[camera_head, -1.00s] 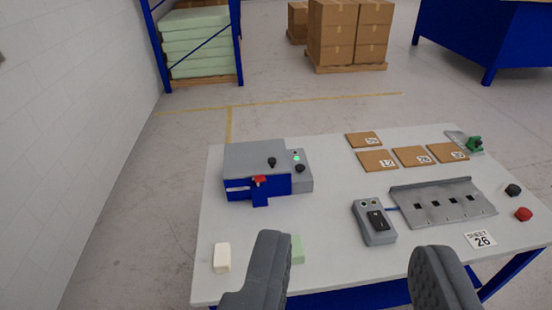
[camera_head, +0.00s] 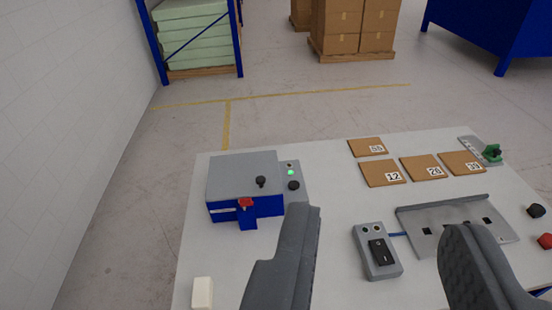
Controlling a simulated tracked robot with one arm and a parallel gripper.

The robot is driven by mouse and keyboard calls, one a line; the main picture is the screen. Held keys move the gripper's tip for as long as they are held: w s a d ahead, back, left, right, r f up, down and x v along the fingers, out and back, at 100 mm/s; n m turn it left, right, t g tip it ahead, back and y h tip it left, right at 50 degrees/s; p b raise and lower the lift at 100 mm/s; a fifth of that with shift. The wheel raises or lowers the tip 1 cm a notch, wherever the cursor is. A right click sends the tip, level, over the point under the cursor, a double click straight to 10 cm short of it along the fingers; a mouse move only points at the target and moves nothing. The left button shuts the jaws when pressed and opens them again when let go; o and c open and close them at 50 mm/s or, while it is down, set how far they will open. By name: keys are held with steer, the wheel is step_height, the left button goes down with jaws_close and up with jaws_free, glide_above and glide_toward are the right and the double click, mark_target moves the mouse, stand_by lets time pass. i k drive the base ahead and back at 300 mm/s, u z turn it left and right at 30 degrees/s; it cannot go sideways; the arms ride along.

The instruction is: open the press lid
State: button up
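The press (camera_head: 243,188) stands at the left of the white table, a grey and blue box. Its grey lid (camera_head: 232,170) lies flat on top, with a black knob (camera_head: 261,181) on it. A red latch piece (camera_head: 246,203) sits on the blue front. A grey side panel (camera_head: 291,178) carries a lit green lamp and another black knob. My gripper (camera_head: 385,250) is open and empty, its two grey fingers wide apart in front of and to the right of the press. The fingers appear clear of the press.
A grey switch box (camera_head: 376,251) and a grey slotted tray (camera_head: 456,222) lie at the right. Numbered brown cards (camera_head: 382,173) lie behind. A white block (camera_head: 202,292) is at the front left. Red and black knobs (camera_head: 541,226) are at the right edge.

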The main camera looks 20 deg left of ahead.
mark_target(254, 174)
steer(key=i, duration=1.05)
steer(key=u, duration=0.05)
